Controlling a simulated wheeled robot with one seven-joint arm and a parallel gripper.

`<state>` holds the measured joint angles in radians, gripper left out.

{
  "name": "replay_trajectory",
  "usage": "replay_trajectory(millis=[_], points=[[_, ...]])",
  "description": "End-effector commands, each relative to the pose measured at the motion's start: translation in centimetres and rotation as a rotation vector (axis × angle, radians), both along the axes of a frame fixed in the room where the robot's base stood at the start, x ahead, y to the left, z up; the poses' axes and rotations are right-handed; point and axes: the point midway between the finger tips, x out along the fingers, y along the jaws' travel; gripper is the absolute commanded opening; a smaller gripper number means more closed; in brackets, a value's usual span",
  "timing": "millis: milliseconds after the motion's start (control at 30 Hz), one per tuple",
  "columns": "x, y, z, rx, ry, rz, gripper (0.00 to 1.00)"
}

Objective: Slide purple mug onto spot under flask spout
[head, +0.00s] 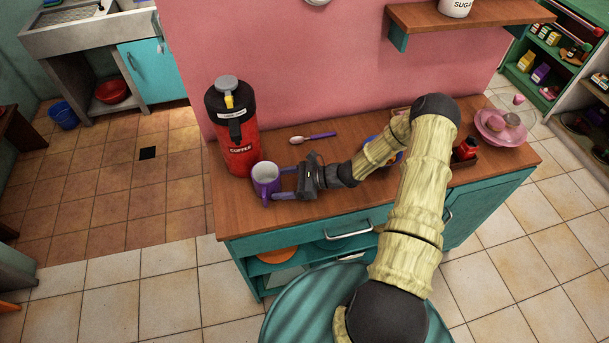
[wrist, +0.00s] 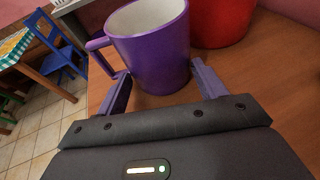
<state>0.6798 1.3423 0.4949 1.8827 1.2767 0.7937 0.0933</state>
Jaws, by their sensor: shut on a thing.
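The purple mug (head: 265,188) stands upright on the wooden counter, in front and to the right of the red and black coffee flask (head: 238,150). My gripper (head: 276,185) is shut on the mug from the right, low on its body. In the wrist view the mug (wrist: 158,52) is between my two fingers, its handle at the left beside the left finger. The mug looks empty, with a pale inside. The flask's lower red body (wrist: 222,22) shows just behind and right of the mug. No marked spot is visible under the flask's spout.
A spoon with a purple handle (head: 313,137) lies on the wooden counter (head: 300,212) behind my gripper. Pink dishes (head: 500,128) and a small red item (head: 466,149) are at the right end. The counter's left and front edges are close to the mug.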

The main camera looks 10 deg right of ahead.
Motion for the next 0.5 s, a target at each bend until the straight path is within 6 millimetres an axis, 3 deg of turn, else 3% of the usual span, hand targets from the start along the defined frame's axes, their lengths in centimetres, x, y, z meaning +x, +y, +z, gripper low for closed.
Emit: replay_trajectory(millis=[500], points=[[0.1,3.0,0.0,0.001,0.001,0.001,0.57]])
